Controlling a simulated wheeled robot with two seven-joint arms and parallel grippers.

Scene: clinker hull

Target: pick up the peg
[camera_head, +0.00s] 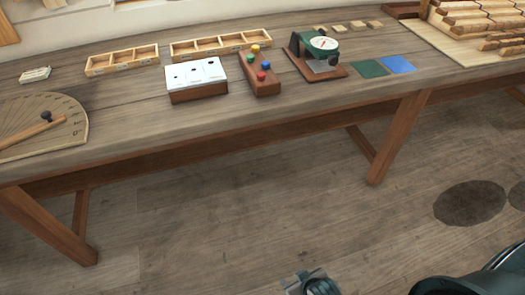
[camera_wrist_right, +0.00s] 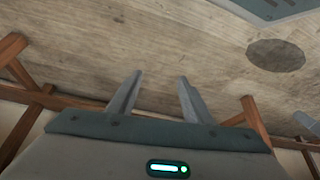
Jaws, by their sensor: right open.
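Several small pegs with coloured round heads, yellow, green, blue and red (camera_head: 266,65), stand in a brown wooden block (camera_head: 262,86) on the workbench. I cannot tell which one is the task's peg. My right gripper (camera_head: 314,282) is at the bottom edge of the head view, in front of the bench and far from the block. In the right wrist view its two fingers (camera_wrist_right: 159,78) are apart with nothing between them, only floor behind. My left gripper is not in view.
On the bench (camera_head: 130,140) are a white-topped box (camera_head: 196,72), divided trays (camera_head: 122,60), a dial gauge (camera_head: 323,46), green and blue squares (camera_head: 397,64), stacked wood pieces (camera_head: 480,20) and a fan-shaped board (camera_head: 35,125). The front strip of bench is mostly clear.

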